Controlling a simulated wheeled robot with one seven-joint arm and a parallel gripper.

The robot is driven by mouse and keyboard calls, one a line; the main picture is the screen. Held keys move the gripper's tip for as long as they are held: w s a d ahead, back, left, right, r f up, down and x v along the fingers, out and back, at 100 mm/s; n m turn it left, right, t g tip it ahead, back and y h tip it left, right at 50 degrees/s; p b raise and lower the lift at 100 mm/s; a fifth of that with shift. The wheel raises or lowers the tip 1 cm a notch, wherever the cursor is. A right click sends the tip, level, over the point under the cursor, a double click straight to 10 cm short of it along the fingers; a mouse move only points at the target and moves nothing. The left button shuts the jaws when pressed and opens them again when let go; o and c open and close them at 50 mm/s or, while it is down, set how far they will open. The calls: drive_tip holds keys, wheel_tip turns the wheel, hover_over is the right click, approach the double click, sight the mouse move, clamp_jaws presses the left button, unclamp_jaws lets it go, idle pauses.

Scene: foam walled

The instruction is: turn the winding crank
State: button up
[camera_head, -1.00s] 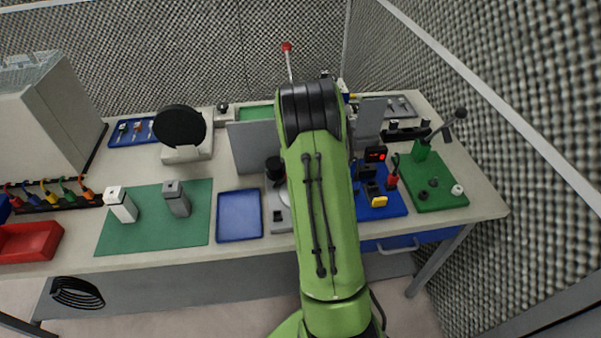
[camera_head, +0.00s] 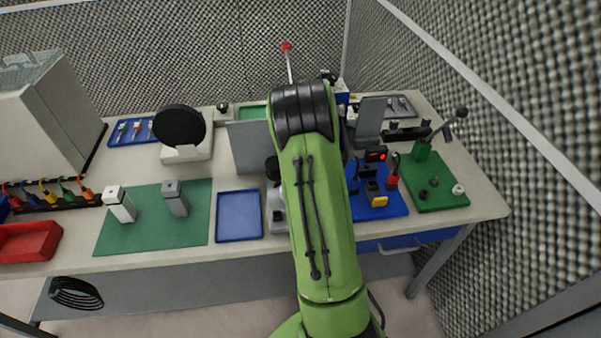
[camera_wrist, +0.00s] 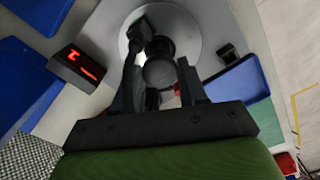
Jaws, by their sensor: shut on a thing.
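The winding crank (camera_wrist: 140,32) shows in the wrist view as a dark arm over a round pale grey disc (camera_wrist: 183,30). Its dark round knob (camera_wrist: 159,71) lies between the two fingers of my gripper (camera_wrist: 158,92), which is shut on it. One finger is left of the knob and the other right of it. In the head view my green arm hides the crank and my gripper.
A small black box with a red lit display (camera_wrist: 80,67) stands left of the disc in the wrist view. In the head view, a blue tray (camera_head: 239,215) lies left of my arm, and a green board (camera_head: 440,199) with a lever lies at the right.

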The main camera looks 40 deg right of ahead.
drive_tip(key=shift+n+b, duration=0.75)
drive_tip(key=shift+n, duration=2.65)
drive_tip(key=shift+n+b, duration=1.35)
drive_tip(key=shift+n, duration=1.75)
drive_tip(key=shift+f+n+b, duration=0.1)
drive_tip(key=shift+n+b, duration=1.9)
drive_tip(key=shift+n, duration=1.1)
drive_tip(key=shift+n+b, duration=1.75)
drive_tip(key=shift+n, duration=1.05)
drive_tip(key=shift+n, duration=0.4)
drive_tip(key=o, duration=1)
drive_tip(key=shift+o, duration=0.2)
